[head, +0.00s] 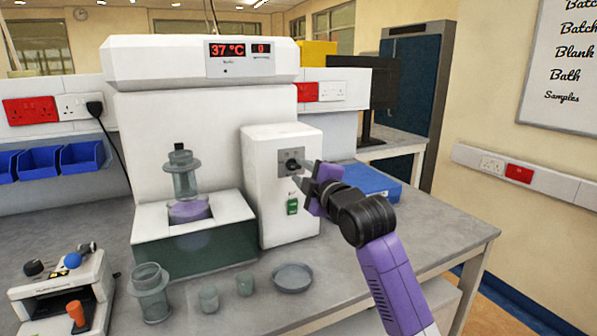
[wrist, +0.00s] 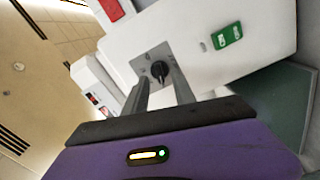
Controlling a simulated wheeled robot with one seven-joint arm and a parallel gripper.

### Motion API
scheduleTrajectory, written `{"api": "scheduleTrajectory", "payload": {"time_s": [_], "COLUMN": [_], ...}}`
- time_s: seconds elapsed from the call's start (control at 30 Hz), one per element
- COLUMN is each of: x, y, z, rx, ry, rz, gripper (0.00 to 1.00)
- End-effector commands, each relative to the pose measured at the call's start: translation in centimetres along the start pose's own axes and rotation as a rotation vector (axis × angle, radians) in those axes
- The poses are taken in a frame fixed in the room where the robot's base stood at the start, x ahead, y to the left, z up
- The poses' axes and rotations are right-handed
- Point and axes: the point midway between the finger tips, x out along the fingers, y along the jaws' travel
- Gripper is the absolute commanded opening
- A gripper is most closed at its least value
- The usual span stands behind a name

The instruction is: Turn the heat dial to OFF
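The heat dial (head: 292,165) is a small black knob on a grey plate on the front of the white control box (head: 265,215). In the wrist view the dial (wrist: 159,69) lies just beyond and between my fingertips. My gripper (head: 299,174) is in front of the dial, with its two grey fingers pointing at it. In the wrist view the fingers (wrist: 157,72) stand apart with a gap and hold nothing; whether they touch the knob I cannot tell. The dial's markings are too small to read.
A green switch (head: 292,206) sits below the dial. The white bath unit (head: 200,60) reads 37 °C, and a glass vessel (head: 181,175) stands in its tank. A glass dish (head: 293,278) and small jars (head: 209,299) are on the bench in front. A blue box (head: 372,183) lies behind my gripper.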

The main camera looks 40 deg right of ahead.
Motion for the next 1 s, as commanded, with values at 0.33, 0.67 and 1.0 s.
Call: {"api": "scheduleTrajectory", "payload": {"time_s": [0.33,0.67,1.0], "x": [-4.9,-5.5,-5.4], "y": [-0.1,0.0,-0.1], "z": [0.0,0.0,0.0], "rx": [0.001,0.001,0.001], "ry": [0.000,0.001,0.001], "rz": [0.000,-0.001,-0.001], "gripper": [0.32,0.32,0.32]}}
